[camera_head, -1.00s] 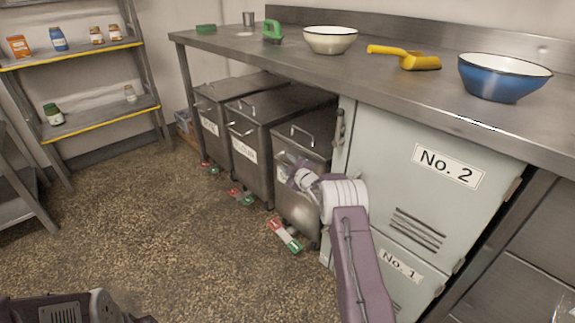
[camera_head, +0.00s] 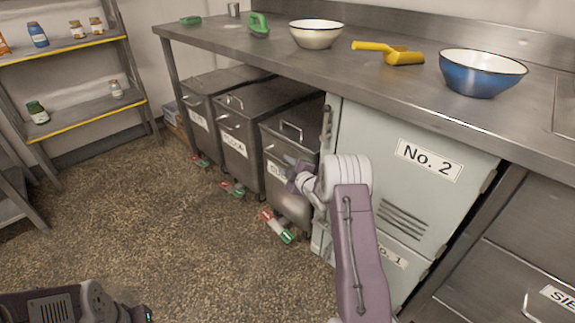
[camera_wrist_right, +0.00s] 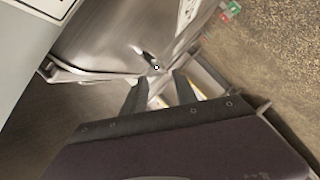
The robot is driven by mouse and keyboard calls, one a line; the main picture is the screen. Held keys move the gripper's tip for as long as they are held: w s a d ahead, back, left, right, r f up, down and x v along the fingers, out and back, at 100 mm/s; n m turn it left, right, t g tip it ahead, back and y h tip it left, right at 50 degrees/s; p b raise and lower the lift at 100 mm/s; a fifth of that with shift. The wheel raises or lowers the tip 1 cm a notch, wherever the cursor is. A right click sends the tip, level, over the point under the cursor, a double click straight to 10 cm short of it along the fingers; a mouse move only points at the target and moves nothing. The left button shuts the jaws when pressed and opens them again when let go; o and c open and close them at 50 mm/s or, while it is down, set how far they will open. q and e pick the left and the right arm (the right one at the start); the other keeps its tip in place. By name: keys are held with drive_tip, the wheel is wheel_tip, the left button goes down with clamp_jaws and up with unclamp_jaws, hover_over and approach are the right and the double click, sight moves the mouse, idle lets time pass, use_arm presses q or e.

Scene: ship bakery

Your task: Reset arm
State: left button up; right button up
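My right arm reaches in from the bottom of the head view. Its gripper (camera_head: 298,178) is in front of the nearest steel bin (camera_head: 290,203), beside the grey locker. In the right wrist view the two dark fingers (camera_wrist_right: 160,92) stand apart with nothing between them, close to a steel bin surface (camera_wrist_right: 110,35). I cannot tell whether they touch it. Part of my left arm shows at the bottom left of the head view; its gripper is out of view.
The locker (camera_head: 385,180) labelled No. 2 and No. 1 stands right of the bins. Above is a steel counter (camera_head: 340,75) with a white bowl (camera_head: 316,38), blue bowl (camera_head: 480,75) and yellow scoop (camera_head: 390,53). Shelves (camera_head: 75,45) stand at left.

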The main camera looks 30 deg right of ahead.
drive_tip(key=shift+s+r, duration=0.1)
drive_tip(key=shift+s, duration=0.45)
drive_tip(key=s+a+r+n+y+p, duration=0.1)
drive_tip(key=s+a+r+y+p, duration=0.1)
drive_tip(key=a+r, duration=1.35)
drive_tip(key=s+f+m+g+h, duration=0.1)
drive_tip(key=s+f+m+g, duration=0.35)
drive_tip(key=s, duration=0.75)
drive_tip(key=s+f+m+g+p, duration=0.1)
drive_tip(key=s+f+m+g, duration=0.4)
drive_tip(key=s, duration=0.6)
drive_tip(key=s+f+m+g+h, duration=0.1)
drive_tip(key=s+f+m+g, duration=0.4)
drive_tip(key=s, duration=0.7)
wheel_tip(320, 180, up, 38)
drive_tip(key=n+p, duration=0.1)
drive_tip(key=p, duration=3.7)
drive_tip(key=shift+w+a+f, duration=0.25)
drive_tip(key=shift+a, duration=0.1)
